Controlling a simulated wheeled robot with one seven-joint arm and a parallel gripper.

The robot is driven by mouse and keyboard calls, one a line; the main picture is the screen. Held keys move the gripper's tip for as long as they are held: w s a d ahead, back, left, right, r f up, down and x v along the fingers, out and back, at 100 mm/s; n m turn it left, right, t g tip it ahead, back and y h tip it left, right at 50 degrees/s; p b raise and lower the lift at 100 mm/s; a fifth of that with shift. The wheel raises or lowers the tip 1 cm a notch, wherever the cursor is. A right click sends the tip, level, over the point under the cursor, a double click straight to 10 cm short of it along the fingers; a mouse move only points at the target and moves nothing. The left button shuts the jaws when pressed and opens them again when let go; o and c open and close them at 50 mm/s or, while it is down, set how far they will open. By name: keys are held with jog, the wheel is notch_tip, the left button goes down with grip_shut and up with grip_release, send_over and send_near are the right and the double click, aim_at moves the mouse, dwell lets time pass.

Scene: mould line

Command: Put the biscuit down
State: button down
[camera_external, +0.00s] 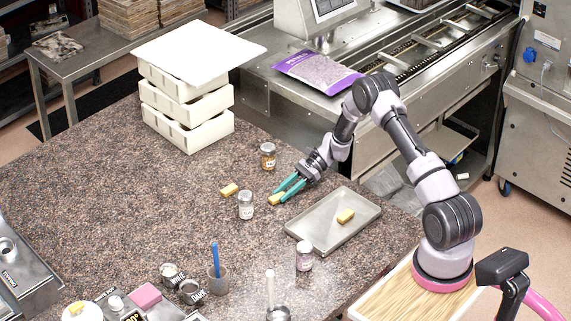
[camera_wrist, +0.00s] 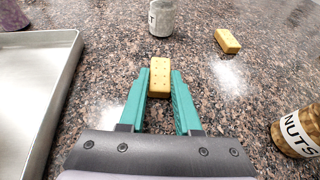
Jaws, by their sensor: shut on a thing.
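My gripper (camera_external: 288,190) has teal fingers and is shut on a yellow rectangular biscuit (camera_wrist: 160,77) with small holes in its top. In the wrist view the biscuit sits between the fingertips (camera_wrist: 160,88), and in the external view it shows at the finger ends (camera_external: 276,199). It is at or just above the speckled counter (camera_external: 120,220); I cannot tell whether it touches. A second biscuit (camera_external: 229,190) lies on the counter to the left, also in the wrist view (camera_wrist: 228,41). A third biscuit (camera_external: 346,216) lies in the metal tray (camera_external: 313,241).
A white-lidded jar (camera_external: 246,206) stands close to my gripper, and a nuts jar (camera_external: 268,156) stands behind it. A pinkish jar (camera_external: 304,256) is at the tray's left corner. Stacked cream crates (camera_external: 187,130) are at the back. The counter's left middle is clear.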

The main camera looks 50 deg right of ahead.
jog(key=r, duration=0.9)
jog(key=shift+s+d+r, duration=0.1)
jog(key=shift+s+r, duration=0.1)
jog(key=s+d+r+m+t, duration=0.1)
jog(key=s+d+m+t, duration=0.15)
jog(key=s, duration=1.25)
send_over(329, 215)
jog(key=shift+h, duration=0.4)
notch_tip(329, 215, down, 5)
jog(key=shift+s+r, duration=0.1)
jog(key=shift+s, duration=0.05)
jog(key=shift+f, duration=2.5)
jog(key=shift+f, duration=0.1)
jog(key=c, duration=0.6)
grip_release()
